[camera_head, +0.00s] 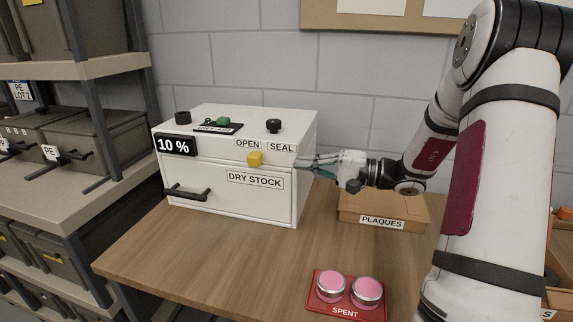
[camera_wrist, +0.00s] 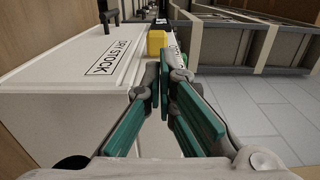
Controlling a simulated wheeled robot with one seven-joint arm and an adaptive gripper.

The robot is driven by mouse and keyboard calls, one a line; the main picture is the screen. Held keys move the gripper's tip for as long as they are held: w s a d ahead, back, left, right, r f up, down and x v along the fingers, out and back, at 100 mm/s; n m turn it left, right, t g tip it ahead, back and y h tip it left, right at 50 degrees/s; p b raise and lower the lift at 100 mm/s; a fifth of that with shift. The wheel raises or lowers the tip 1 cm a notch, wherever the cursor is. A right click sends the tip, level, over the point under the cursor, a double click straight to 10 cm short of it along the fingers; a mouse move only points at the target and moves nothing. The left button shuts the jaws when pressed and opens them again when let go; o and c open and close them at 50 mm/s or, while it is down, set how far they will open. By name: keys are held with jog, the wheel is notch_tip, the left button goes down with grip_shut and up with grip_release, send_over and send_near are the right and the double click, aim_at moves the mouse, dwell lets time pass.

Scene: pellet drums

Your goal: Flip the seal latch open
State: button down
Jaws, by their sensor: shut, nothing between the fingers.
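The yellow seal latch (camera_head: 255,159) sits on the front face of the white dry-stock cabinet (camera_head: 235,200), above the drawer. It lies below the OPEN label (camera_head: 247,143), left of the SEAL label (camera_head: 281,147). My gripper (camera_head: 299,162) is at the cabinet's right front edge, right of the latch and at about its height. Its green-padded fingers point left. In the wrist view the latch (camera_wrist: 157,42) shows just beyond the fingertips (camera_wrist: 164,65), which are together and empty. In the head view a gap separates fingertips and latch.
The cabinet has a black drawer handle (camera_head: 187,193), a 10 % display (camera_head: 174,146) and black knobs on top. A PLAQUES box (camera_head: 382,223) stands below my forearm. A red SPENT tray (camera_head: 346,311) holds two pink-topped tins. Shelves (camera_head: 75,140) stand left; the table's front middle is clear.

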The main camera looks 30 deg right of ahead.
jog(key=shift+v, duration=2.6)
jog(key=s+a+n+g+h, duration=0.1)
jog(key=s+a+n+g, duration=0.2)
jog(key=a, duration=0.4)
jog(key=s+a+r+g+h, duration=0.1)
jog(key=s+a+g, duration=0.3)
jog(key=a, duration=0.2)
jog(key=s+a+n+g+h, duration=0.1)
jog(key=s+a+n+g, duration=0.2)
jog(key=a, duration=0.4)
jog(key=s+r+n+t+h, duration=0.1)
jog(key=s+n+h, duration=0.2)
jog(key=s+h, duration=0.6)
jog(key=s, duration=0.4)
jog(key=shift+s+r+t+h, duration=0.15)
jog(key=shift+t+h, duration=0.15)
jog(key=shift+h, duration=0.1)
jog(key=c, duration=2.3)
grip_release()
jog(key=shift+d, duration=0.1)
